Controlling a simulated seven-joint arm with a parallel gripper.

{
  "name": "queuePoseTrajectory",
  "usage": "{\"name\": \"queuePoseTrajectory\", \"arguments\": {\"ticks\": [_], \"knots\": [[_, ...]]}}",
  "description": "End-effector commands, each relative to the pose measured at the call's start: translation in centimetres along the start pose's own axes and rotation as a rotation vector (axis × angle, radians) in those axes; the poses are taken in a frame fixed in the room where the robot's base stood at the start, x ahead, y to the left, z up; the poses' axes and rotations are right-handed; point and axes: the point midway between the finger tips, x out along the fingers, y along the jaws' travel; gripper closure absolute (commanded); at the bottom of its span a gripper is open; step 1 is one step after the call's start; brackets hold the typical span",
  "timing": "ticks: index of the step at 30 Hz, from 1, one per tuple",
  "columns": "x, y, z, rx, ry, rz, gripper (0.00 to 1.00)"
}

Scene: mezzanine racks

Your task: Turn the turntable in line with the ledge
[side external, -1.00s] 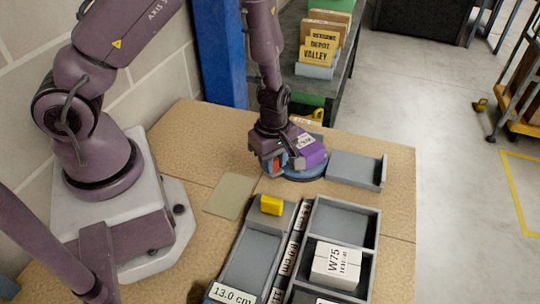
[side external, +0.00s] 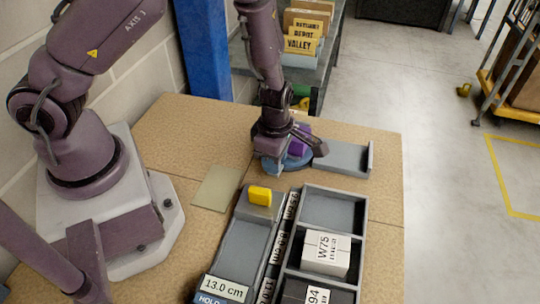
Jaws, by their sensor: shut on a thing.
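The turntable (side external: 268,165) is a low round blue disc on the wooden table, mostly covered by my gripper. A purple box (side external: 300,142) is on it, partly hidden behind my gripper. My gripper (side external: 288,158) points down over the turntable and is shut on the purple box; the contact itself is hard to see. The ledge (side external: 345,156) is a grey tray-like shelf just right of the turntable, empty, with a raised wall at its right end. The exact angle of the box to the ledge is hidden.
A yellow block (side external: 260,196) sits at the far end of a grey channel (side external: 245,250) in front. Beside it, a grey divided tray (side external: 362,210) holds a white W75 box (side external: 326,253). A flat tan plate (side external: 216,188) lies left. A blue post (side external: 208,50) stands behind.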

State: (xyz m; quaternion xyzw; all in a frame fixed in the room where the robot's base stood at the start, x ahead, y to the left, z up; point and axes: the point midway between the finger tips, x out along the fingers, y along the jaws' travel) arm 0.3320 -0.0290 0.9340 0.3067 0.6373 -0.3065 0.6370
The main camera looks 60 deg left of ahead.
Motion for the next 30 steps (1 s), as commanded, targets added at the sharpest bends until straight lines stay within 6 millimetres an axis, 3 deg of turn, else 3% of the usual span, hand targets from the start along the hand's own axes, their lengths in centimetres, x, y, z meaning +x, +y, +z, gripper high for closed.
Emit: {"name": "queuePoseTrajectory", "arguments": {"ticks": [12,30], "knots": [[-0.1,-0.1,1.1,-0.107,-0.003,-0.003,1.00],[-0.1,0.0,1.4,-0.131,-0.006,-0.002,1.00]]}}
